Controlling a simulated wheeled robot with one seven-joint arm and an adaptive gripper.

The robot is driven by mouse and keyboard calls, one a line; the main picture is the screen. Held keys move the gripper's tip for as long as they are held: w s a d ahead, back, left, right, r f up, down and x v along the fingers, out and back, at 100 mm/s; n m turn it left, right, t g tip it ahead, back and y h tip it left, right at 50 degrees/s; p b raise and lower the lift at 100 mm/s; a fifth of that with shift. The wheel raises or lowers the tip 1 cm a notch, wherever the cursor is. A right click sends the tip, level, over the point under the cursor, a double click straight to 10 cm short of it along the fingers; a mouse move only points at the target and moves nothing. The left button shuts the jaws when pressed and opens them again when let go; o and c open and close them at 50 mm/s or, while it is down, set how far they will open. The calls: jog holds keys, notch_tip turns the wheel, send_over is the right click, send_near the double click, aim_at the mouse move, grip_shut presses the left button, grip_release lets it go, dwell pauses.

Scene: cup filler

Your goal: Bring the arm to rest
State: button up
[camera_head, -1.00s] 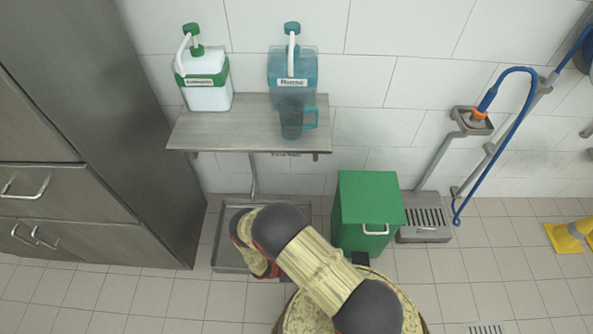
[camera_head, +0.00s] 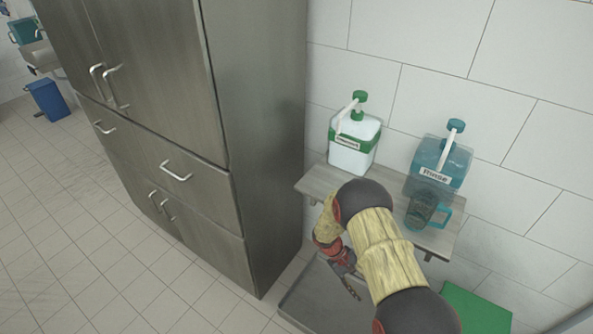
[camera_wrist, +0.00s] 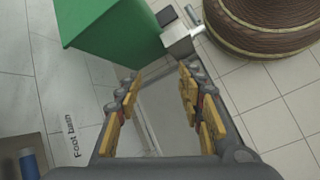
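My arm is folded in front of the shelf in the head view, with my gripper (camera_head: 349,279) low and pointing down over a grey floor tray (camera_head: 318,304). In the wrist view my gripper (camera_wrist: 155,105) has its two yellow-padded fingers apart with nothing between them. The tray's pale floor (camera_wrist: 172,112) shows beyond the fingers. My gripper touches no object that I can see.
A wall shelf (camera_head: 313,183) holds a white and green dispenser (camera_head: 354,145), a teal Rinse dispenser (camera_head: 440,163) and a teal jug (camera_head: 421,207). A green bin (camera_head: 478,309) stands at lower right. A tall steel cabinet (camera_head: 262,130) is at left, with clear floor before it.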

notch_tip(320, 180, up, 34)
jog(key=s+a+m+t+y, duration=0.2)
jog(key=m+t+y, duration=0.1)
jog(key=t, duration=0.1)
jog(key=s+a+r+m+t+y+p, duration=0.2)
jog(key=s+r+t, duration=0.3)
jog(key=s+r, duration=1.3)
jog(key=shift+s+a+y, duration=0.3)
jog(key=shift+s+y, duration=0.5)
jog(key=shift+s, duration=0.1)
jog(key=shift+r, duration=0.1)
